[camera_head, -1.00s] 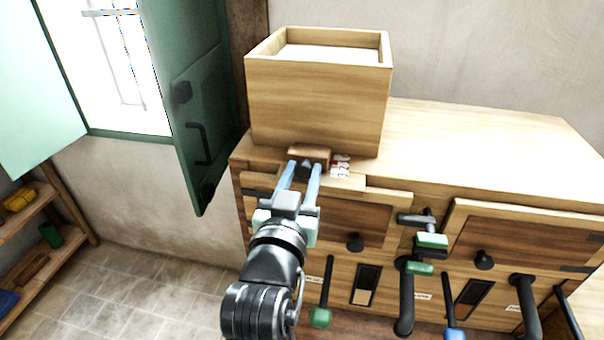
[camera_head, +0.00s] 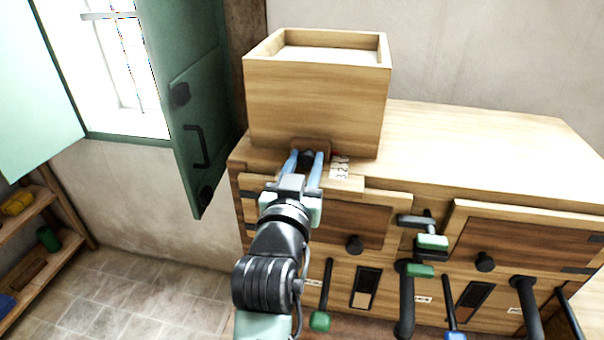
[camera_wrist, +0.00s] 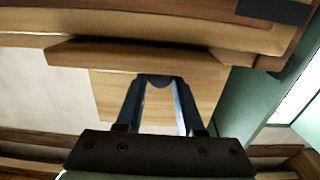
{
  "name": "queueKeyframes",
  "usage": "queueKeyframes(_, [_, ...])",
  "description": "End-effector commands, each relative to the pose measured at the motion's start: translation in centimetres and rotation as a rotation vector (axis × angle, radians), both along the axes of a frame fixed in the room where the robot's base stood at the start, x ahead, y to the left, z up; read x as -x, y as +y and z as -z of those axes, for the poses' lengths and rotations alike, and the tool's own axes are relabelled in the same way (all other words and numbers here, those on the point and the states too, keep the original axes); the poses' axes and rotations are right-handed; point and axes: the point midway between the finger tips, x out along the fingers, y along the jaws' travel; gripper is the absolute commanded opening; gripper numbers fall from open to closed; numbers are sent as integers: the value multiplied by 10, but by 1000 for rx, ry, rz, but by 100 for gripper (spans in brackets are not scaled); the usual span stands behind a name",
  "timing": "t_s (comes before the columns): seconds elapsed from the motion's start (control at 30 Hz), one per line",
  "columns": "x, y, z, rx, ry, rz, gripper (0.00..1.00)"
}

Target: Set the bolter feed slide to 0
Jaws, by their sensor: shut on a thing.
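The bolter feed slide (camera_head: 311,142) is a brown wooden piece at the foot of the front of the large wooden hopper box (camera_head: 318,100). My gripper (camera_head: 307,158) is shut on the slide's small dark knob, which shows between the fingertips in the wrist view (camera_wrist: 159,82). A white scale plate (camera_head: 340,167) with dark digits lies just right of the slide. A small red mark shows near its far end. The digits are too small to read surely, and my fingers hide part of the slide.
An open green shutter (camera_head: 190,105) stands left of the hopper. The wooden cabinet top (camera_head: 460,140) is clear to the right. Below are levers with green (camera_head: 320,321) and blue ends, dark handles, and a green-ended crank (camera_head: 431,241).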

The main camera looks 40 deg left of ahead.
Motion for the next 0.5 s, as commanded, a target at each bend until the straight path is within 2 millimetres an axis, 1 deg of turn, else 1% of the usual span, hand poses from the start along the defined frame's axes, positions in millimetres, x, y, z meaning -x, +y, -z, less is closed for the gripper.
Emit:
queueKeyframes(0.07, [-4,2,0,0,0,0,0])
queueKeyframes(0.3, [-4,2,-1,-2,-3,0,0])
queueKeyframes(0.33, [-4,2,-2,-2,-3,0,40])
queueKeyframes(0.47, [-4,2,-1,-1,-2,0,64])
queueKeyframes(0.5, [-3,2,-1,-1,-2,0,65])
